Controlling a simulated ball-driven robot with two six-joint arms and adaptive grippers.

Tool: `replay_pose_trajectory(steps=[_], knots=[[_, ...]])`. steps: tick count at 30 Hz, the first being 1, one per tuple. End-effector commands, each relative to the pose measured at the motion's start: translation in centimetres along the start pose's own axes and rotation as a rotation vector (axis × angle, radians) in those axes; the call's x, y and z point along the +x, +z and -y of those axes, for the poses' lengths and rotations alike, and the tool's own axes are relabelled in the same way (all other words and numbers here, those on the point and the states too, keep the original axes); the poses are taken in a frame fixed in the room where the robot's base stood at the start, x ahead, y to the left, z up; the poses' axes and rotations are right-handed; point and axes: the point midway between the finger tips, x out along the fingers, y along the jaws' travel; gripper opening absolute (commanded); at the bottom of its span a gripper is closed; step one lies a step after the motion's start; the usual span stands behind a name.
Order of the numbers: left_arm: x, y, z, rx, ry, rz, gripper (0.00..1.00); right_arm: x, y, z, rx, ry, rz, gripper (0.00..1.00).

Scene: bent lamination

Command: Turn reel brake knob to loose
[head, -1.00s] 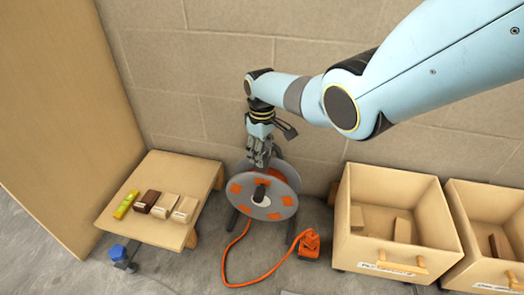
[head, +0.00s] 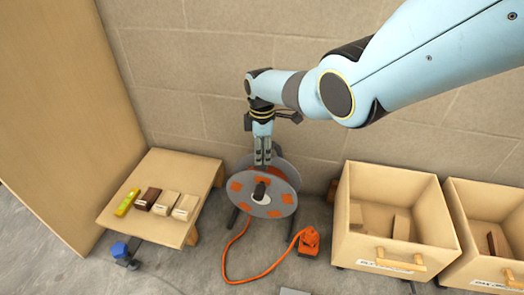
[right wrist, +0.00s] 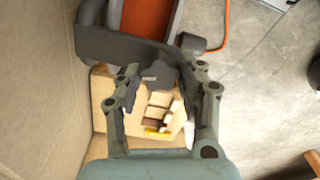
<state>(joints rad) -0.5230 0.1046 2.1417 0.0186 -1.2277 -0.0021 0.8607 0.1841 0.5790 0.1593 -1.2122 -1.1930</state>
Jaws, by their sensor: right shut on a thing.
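The cable reel (head: 262,212) stands on the floor against the wall, with grey discs, orange patches and a dark hub in front. My right gripper (head: 263,160) points down at the top of the reel, behind its front disc. In the right wrist view its fingers (right wrist: 158,75) are closed on a small dark grey knob (right wrist: 155,74) beside the reel's dark frame bar (right wrist: 120,46). In the head view the knob is hidden. My left gripper is not in view.
A low wooden table (head: 150,228) with several small blocks stands left of the reel. An orange cable (head: 240,280) runs over the floor to an orange plug (head: 309,240). Two wooden bins (head: 385,255) stand at the right. The wall is close behind.

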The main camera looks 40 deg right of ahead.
Motion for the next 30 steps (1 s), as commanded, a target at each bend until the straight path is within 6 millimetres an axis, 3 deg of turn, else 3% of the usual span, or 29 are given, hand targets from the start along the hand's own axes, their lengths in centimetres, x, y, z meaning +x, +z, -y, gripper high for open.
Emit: replay_pose_trajectory(steps=[18, 19, 24, 30], knots=[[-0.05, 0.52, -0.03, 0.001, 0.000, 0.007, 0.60, 0.01, -0.04, -0.01, -0.044, 0.001, -0.001, 0.06], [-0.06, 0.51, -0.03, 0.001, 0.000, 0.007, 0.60, 0.01, -0.04, -0.01, -0.044, 0.001, -0.001, 0.41], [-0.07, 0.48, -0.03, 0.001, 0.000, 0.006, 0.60, 0.00, -0.03, -0.01, -0.043, 0.000, -0.001, 0.62], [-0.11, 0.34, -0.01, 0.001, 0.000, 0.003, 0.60, 0.00, -0.03, 0.00, -0.043, 0.000, 0.000, 0.62]])
